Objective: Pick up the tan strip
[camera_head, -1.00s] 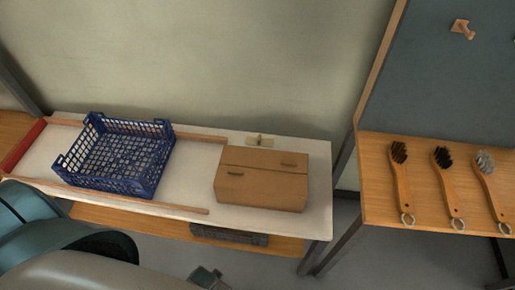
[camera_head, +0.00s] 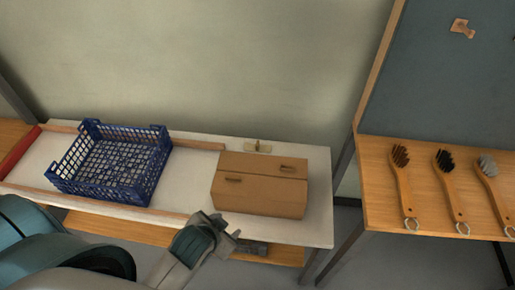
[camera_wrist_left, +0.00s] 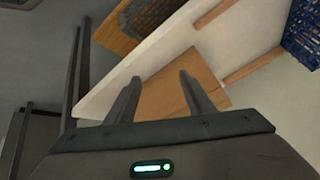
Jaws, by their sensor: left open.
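A small pale tan piece (camera_head: 264,149) with a little upright part lies on the white bench (camera_head: 323,190), just behind the brown box. It is the only thing that looks like the tan strip, but it is too small to be sure. My left gripper (camera_head: 221,227) is over the bench's front edge, in front and to the left of the brown box, well apart from the tan piece. In the left wrist view my left gripper (camera_wrist_left: 159,76) has its fingers spread with nothing held. The tan piece cannot be made out there. My right gripper is not in view.
The brown box (camera_head: 262,198) stands between my left gripper and the tan piece. A blue crate (camera_head: 150,178) is at left between wooden rails (camera_head: 195,143). A wooden table (camera_head: 375,185) at right holds brushes (camera_head: 402,185). A dark item (camera_head: 252,247) shows on the lower shelf.

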